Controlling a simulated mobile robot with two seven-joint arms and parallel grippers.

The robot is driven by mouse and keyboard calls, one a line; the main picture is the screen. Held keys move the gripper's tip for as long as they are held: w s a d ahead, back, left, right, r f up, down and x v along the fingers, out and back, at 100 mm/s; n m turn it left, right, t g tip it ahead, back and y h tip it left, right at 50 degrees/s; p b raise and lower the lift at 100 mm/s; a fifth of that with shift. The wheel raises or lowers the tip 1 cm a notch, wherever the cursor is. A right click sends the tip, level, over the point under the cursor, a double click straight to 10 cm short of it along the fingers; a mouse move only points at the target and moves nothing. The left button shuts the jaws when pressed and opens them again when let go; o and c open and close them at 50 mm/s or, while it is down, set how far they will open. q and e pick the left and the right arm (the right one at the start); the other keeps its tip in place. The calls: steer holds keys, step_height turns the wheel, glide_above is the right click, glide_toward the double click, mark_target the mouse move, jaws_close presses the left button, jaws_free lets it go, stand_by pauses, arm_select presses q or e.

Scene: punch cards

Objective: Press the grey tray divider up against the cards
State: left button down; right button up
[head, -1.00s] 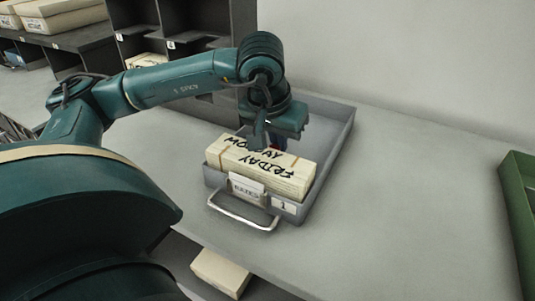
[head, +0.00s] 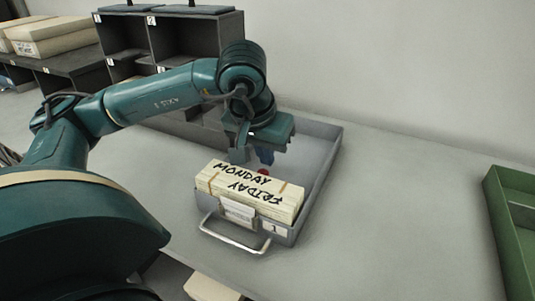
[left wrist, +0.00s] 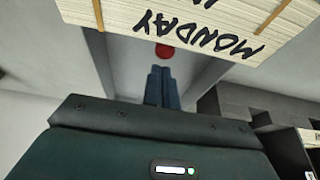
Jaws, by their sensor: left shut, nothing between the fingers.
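A stack of cream cards (head: 248,193) marked MONDAY and FRIDAY stands at the front of the grey tray (head: 325,167). The cards also show at the top of the left wrist view (left wrist: 200,22). A red knob (head: 263,171) sits just behind the cards; it shows in the left wrist view too (left wrist: 165,51). The grey divider's plate cannot be told apart clearly from the tray there. My left gripper (head: 265,156) is shut and empty over the tray, behind the cards. Its blue fingertips (left wrist: 162,72) appear close to the knob; I cannot tell whether they touch it.
A dark pigeonhole rack (head: 160,45) stands behind the tray to the left. A green tray (head: 515,225) stands at the right edge. The light table (head: 400,210) is clear between them. The tray's handle (head: 235,236) faces the front.

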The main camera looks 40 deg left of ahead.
arm_select(q)
steer(key=shift+p+v, duration=1.4)
steer(key=shift+v, duration=1.3)
steer(key=shift+s+f, duration=0.1)
